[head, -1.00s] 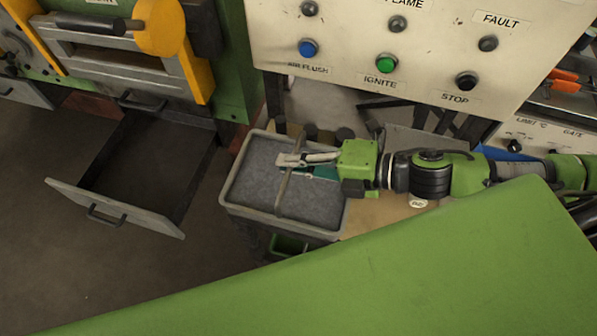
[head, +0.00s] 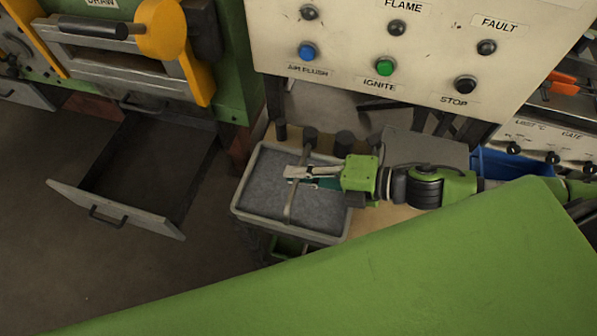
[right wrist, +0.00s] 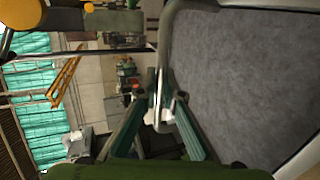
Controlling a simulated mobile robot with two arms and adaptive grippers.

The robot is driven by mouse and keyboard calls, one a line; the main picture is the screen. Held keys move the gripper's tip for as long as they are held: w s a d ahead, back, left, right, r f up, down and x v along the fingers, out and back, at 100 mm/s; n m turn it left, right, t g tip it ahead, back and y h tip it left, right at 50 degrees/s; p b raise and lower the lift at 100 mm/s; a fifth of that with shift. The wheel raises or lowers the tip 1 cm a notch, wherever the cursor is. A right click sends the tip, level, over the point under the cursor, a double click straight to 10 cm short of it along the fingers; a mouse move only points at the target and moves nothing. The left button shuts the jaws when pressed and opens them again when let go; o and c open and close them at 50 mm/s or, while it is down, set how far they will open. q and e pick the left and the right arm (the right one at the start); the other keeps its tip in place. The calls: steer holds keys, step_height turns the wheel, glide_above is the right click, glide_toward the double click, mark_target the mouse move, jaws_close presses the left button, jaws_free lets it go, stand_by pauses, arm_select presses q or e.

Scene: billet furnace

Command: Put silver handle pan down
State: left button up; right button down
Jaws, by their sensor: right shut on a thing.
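The pan (head: 262,222) is a light grey, shallow rectangular tray with grey, grainy contents. Its silver handle (head: 290,204) arches over the middle as a bar. My right gripper (head: 298,175) comes in from the right and is shut on this handle. In the right wrist view the handle (right wrist: 168,50) runs between the fingers of the gripper (right wrist: 160,105), with the pan's grey contents to the right. The pan looks about level. I cannot tell whether its underside touches anything. My left gripper is not in view.
A wooden tabletop (head: 388,219) shows right of the pan. A control panel (head: 430,50) with buttons stands behind. An open drawer (head: 125,211) juts out on the left, below the furnace front (head: 125,55). A green container (head: 288,246) is partly hidden below the pan.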

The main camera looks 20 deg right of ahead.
steer(key=c, duration=2.5)
jaws_free()
steer(key=o, duration=0.3)
steer(key=shift+p+v, duration=1.6)
steer(key=shift+v, duration=4.45)
